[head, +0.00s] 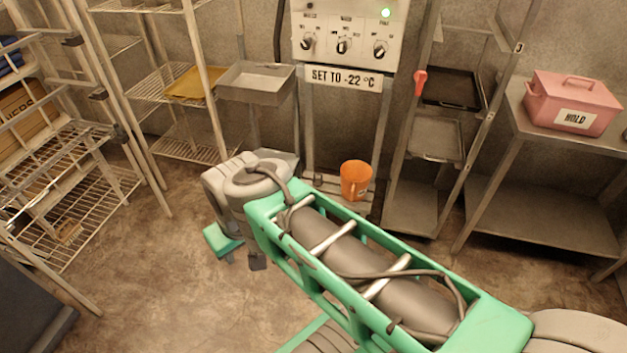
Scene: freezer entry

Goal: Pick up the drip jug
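An orange jug (355,181), the likely drip jug, stands upright on a low grey shelf below the control panel, with its open top facing up. My gripper (243,260) is at the lower left of the jug in the picture, pointing down over the floor and apart from the jug. My own wrist and forearm hide most of it. Only a green part and small dark tips show, so I cannot tell whether it is open or shut. I see nothing held in it.
A control panel (347,32) with a "SET TO -22 °C" sign (341,78) is above the jug. A grey tray (256,83) and wire racks (75,160) are left. A tray rack (436,135) and a steel table (545,165) with a pink "HOLD" box (573,103) are right. Floor (150,270) is clear.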

